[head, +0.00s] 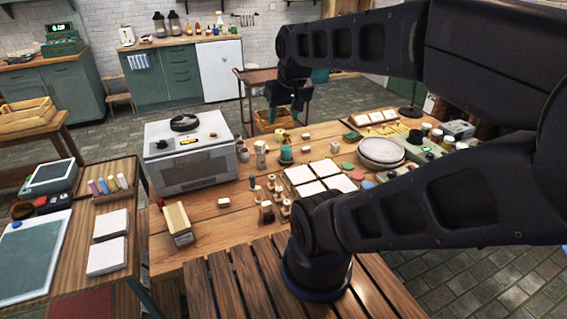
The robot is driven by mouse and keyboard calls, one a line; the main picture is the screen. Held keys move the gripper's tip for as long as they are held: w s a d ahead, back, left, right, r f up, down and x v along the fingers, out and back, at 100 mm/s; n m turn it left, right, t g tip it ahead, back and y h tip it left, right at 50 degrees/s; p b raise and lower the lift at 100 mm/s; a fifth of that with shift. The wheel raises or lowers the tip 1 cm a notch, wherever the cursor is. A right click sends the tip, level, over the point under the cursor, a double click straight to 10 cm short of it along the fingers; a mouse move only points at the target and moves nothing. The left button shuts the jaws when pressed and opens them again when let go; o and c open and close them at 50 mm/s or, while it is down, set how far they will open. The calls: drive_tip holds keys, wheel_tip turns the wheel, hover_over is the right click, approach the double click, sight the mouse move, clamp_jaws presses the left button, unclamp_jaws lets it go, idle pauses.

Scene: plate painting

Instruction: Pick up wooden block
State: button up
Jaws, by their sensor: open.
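My gripper (285,112) hangs above the far side of the wooden work table (213,232), fingers pointing down and apart. Nothing shows between them. Below it in the picture is a small pale block (279,135), with another pale block (305,137) to its right. A third small pale block (223,202) lies at the table's left part. A larger cream, brick-like block (178,222) stands near the left edge. I cannot tell which of these is the wooden block. The gripper looks apart from all of them.
A white box-like kiln (190,172) stands at the table's back left. White tiles (312,187), small bottles (267,211), a teal bottle (286,150) and stacked plates (381,150) crowd the middle and right. My arm hides much of the right side.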

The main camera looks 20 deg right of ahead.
drive_tip(key=n+g+h, duration=0.2)
drive_tip(key=n+g, duration=0.3)
drive_tip(key=n, duration=1.1)
hover_over(223, 201)
drive_tip(key=a, duration=0.2)
wheel_tip(223, 201, down, 33)
drive_tip(key=shift+w+d+f, duration=0.1)
drive_tip(key=shift+d+f, duration=0.25)
drive_tip(key=shift+f, duration=1.3)
drive_tip(key=shift+s+d+f, duration=0.1)
drive_tip(key=shift+d+f, duration=0.2)
drive_tip(key=shift+f, duration=1.3)
drive_tip(key=shift+w+d+f, duration=0.1)
drive_tip(key=shift+d+f, duration=0.25)
drive_tip(key=shift+f, duration=1.3)
drive_tip(key=c, duration=1.1)
